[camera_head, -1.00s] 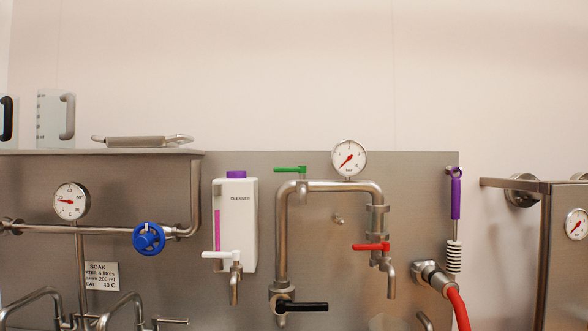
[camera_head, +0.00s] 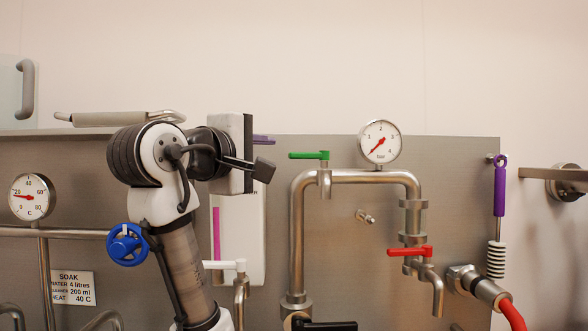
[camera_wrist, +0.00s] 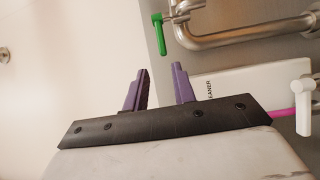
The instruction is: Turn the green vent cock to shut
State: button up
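The green vent cock (camera_head: 309,155) sits on a short stem on top of the bent steel pipe, left of the pressure gauge. Its lever lies level and points left in the head view. It also shows near the top of the wrist view (camera_wrist: 158,33). My gripper (camera_wrist: 163,80) has two purple fingers standing apart with nothing between them. In the head view my gripper (camera_head: 264,139) is left of the green lever and apart from it, with one purple finger showing.
The bent pipe (camera_head: 345,178) carries a gauge (camera_head: 380,143) and a red-handled tap (camera_head: 410,252). A white cleaner bottle (camera_head: 240,240) is partly behind my arm, above a white-handled tap (camera_head: 225,265). A blue handwheel (camera_head: 127,244) is left of my arm. The wall above is clear.

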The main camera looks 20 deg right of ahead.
aim_at(305, 156)
jog(key=p+x, duration=0.1)
jog(key=x, duration=0.3)
jog(key=p+x, duration=0.2)
jog(key=x, duration=0.3)
jog(key=p+x, duration=0.1)
jog(key=x, duration=0.4)
jog(key=shift+s+d+f+p, duration=0.2)
jog(key=shift+f+p, duration=0.1)
jog(key=shift+p, duration=0.1)
grip_shut()
